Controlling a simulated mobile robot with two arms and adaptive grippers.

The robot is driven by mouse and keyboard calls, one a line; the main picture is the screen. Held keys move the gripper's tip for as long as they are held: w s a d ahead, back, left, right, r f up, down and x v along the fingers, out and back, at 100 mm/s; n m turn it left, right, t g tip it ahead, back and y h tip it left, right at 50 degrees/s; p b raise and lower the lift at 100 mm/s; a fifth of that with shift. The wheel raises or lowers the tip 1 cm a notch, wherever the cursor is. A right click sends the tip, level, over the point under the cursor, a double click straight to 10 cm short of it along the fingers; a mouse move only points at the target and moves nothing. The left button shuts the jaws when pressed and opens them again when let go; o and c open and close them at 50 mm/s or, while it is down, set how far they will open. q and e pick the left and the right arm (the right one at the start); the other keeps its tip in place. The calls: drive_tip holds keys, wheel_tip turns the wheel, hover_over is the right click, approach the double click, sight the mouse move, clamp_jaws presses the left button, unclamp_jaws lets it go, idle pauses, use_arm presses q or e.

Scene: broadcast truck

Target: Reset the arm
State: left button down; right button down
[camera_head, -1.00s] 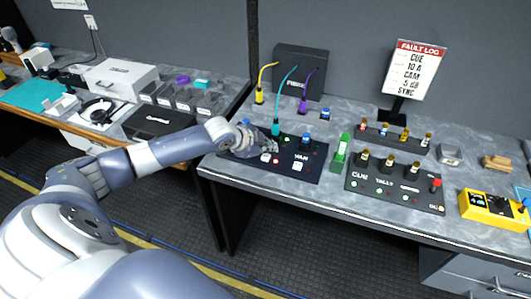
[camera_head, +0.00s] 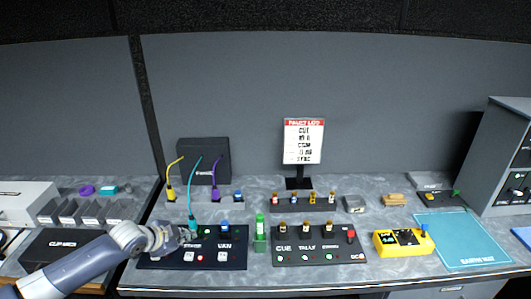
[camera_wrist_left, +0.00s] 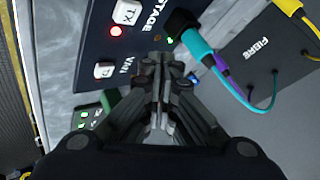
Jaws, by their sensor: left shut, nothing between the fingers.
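My left gripper (camera_head: 186,236) reaches in from the lower left, over the left part of the black panel (camera_head: 222,258) marked VAN. In the left wrist view its dark fingers (camera_wrist_left: 160,62) are closed together with nothing between them. The teal cable plug (camera_head: 193,222) stands just beside the fingertips in the head view. The plug also shows in the left wrist view (camera_wrist_left: 194,38), up and right of the fingers and apart from them. My arm and gripper hide part of the panel's left side. My right gripper is not in view.
Right of the panel stand a green upright piece (camera_head: 260,230), the CUE/TALLY panel (camera_head: 318,258) and a yellow device (camera_head: 402,243). Behind are yellow (camera_head: 171,193) and purple (camera_head: 215,193) cable plugs and the fault log sign (camera_head: 303,142). A teal mat (camera_head: 462,240) is mostly bare.

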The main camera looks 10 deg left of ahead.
use_arm(q)
drive_tip(key=s+d+f+n+g+h, duration=0.1)
drive_tip(key=s+d+f, duration=0.3)
drive_tip(key=s+d, duration=0.55)
drive_tip(key=s+d+f+n+g, duration=0.1)
drive_tip(key=s+d+f+g, duration=0.15)
drive_tip(key=s+d, duration=0.65)
drive_tip(key=s+a+n+g+y, duration=0.25)
drive_tip(key=s+n, duration=0.45)
drive_tip(key=s, duration=0.8)
wheel_tip(320, 180, down, 29)
drive_tip(key=s+b, duration=0.2)
drive_tip(key=b, duration=0.1)
drive_tip(key=s+a+f+g+b, duration=0.2)
drive_tip(key=s+f+b, duration=0.1)
drive_tip(key=s+f, duration=1.3)
wheel_tip(320, 180, down, 2)
drive_tip(key=shift+s+a+f, duration=0.1)
drive_tip(key=shift+s+a, duration=0.25)
